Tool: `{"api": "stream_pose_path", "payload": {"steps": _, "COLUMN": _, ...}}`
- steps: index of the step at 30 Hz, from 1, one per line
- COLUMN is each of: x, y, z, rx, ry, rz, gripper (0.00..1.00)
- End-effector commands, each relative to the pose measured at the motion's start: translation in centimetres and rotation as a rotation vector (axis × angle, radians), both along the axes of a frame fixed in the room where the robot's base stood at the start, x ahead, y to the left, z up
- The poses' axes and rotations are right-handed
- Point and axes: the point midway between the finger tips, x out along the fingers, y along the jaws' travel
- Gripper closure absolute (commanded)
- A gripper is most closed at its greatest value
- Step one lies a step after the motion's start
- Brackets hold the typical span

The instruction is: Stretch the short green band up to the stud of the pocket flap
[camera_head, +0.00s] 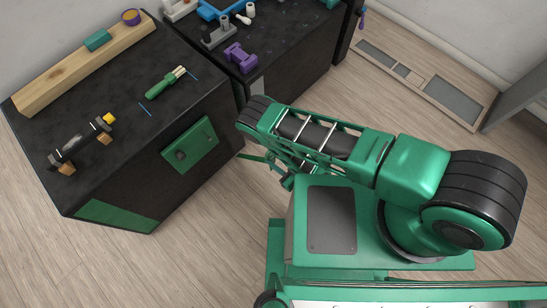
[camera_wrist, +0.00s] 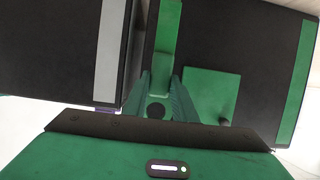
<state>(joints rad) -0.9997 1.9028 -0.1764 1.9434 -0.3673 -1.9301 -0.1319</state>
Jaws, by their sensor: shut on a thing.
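The pocket flap (camera_head: 197,139) is a green square panel on the dark front of the left cabinet, with a dark stud (camera_head: 181,155) low on it. The green square also shows in the wrist view (camera_wrist: 207,94), right of my gripper (camera_wrist: 164,80). In the head view my arm largely hides the gripper.
The left cabinet top holds a wooden beam (camera_head: 75,68), a green-handled brush (camera_head: 165,83) and a clamp-like tool (camera_head: 80,142). A second dark cabinet (camera_head: 295,78) stands close on the right, with a purple block (camera_head: 240,57) on top.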

Motion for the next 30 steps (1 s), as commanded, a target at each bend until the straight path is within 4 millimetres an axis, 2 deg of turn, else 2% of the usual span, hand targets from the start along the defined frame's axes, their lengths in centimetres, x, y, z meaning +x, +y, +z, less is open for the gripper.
{"api": "stream_pose_path", "payload": {"steps": 16, "x": -2.1, "y": -2.1, "z": -0.3, "rx": -0.007, "ry": 0.01, "rz": -0.002, "gripper": 1.0}}
{"api": "stream_pose_path", "payload": {"steps": 30, "x": -2.5, "y": -2.5, "z": -0.2, "rx": -0.006, "ry": 0.012, "rz": -0.001, "gripper": 1.0}}
